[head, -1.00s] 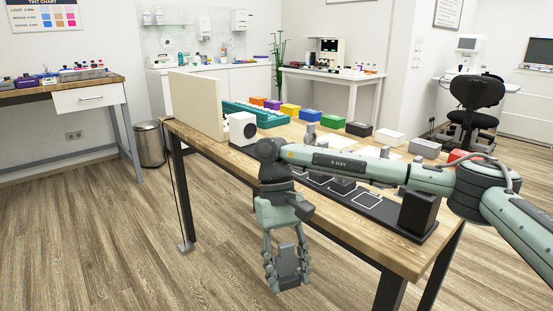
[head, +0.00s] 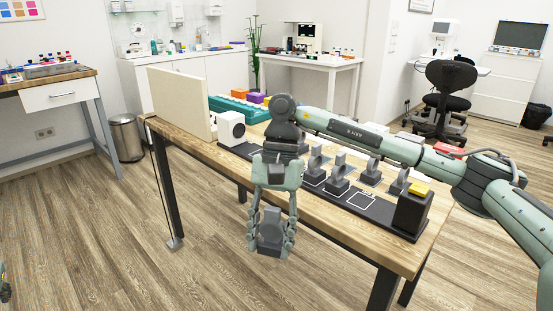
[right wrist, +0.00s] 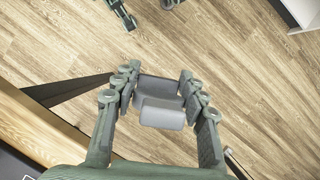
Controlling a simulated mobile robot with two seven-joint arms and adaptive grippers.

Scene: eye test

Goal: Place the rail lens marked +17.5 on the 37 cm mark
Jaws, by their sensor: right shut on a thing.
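My right gripper (head: 270,246) hangs fingers down in front of the wooden table's near edge, over the floor. It is shut on a dark grey block-like rail piece (head: 270,226). In the right wrist view, this grey piece (right wrist: 162,114) sits between both fingers; no marking or lens glass can be made out. The long dark rail (head: 375,207) lies along the table's near side. Several grey lens holders (head: 340,180) stand upright on it. Their markings and the scale's numbers are too small to read. A sliver of my left gripper (head: 4,287) shows at the left edge.
A white box (head: 231,128) stands at the rail's left end, and a dark block with a yellow top (head: 411,208) at its right end. A beige panel (head: 181,102) stands at the table's left. Coloured boxes (head: 255,98) and a teal rack (head: 235,109) lie behind.

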